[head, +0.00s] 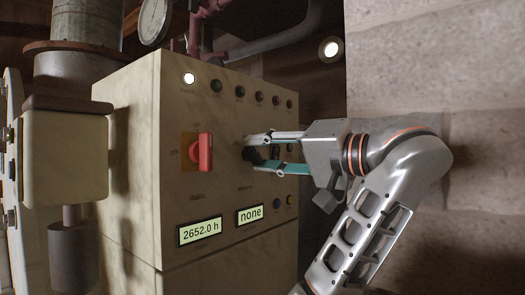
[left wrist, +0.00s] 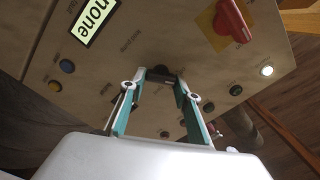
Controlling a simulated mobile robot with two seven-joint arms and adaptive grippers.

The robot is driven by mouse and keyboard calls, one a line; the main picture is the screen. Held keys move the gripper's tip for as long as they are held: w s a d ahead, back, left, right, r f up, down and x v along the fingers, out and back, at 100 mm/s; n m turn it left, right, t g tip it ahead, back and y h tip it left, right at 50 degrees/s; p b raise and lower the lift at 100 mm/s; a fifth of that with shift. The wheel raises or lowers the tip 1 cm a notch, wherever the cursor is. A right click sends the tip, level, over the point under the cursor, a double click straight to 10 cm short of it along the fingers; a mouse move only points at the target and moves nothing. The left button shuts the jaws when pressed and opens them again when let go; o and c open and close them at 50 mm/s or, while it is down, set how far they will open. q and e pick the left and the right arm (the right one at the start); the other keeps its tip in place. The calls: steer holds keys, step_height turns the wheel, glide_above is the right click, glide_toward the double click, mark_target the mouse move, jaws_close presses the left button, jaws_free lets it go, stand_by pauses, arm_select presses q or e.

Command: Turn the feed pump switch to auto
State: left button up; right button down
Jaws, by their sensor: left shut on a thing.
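A small black rotary switch (head: 253,155) sits on the front of the beige control cabinet (head: 135,165), right of the red switch and above the displays. My left gripper (head: 259,153) is at the panel with its teal-padded fingers on either side of the black switch, shut on it. In the left wrist view the switch (left wrist: 161,76) shows between the fingertips (left wrist: 161,84). The fingers partly hide it, so its setting is unclear, and the lettering near it is too small to read. My right gripper is not in view.
A red switch on a yellow plate (head: 205,152) stands left of my gripper. Several dark buttons and a lit white lamp (head: 189,78) line the panel's top. Displays read "2652.0 h" (head: 200,231) and "none" (head: 249,214). A stone wall (head: 450,70) is at right.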

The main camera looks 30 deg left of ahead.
arm_select(q)
steer(key=m+p, duration=0.1)
steer(key=m, duration=0.5)
steer(key=shift+f+m, duration=0.15)
steer(key=shift+m, duration=0.15)
stand_by(0.5)
steer(key=o, duration=1.1)
steer(key=shift+o, duration=0.2)
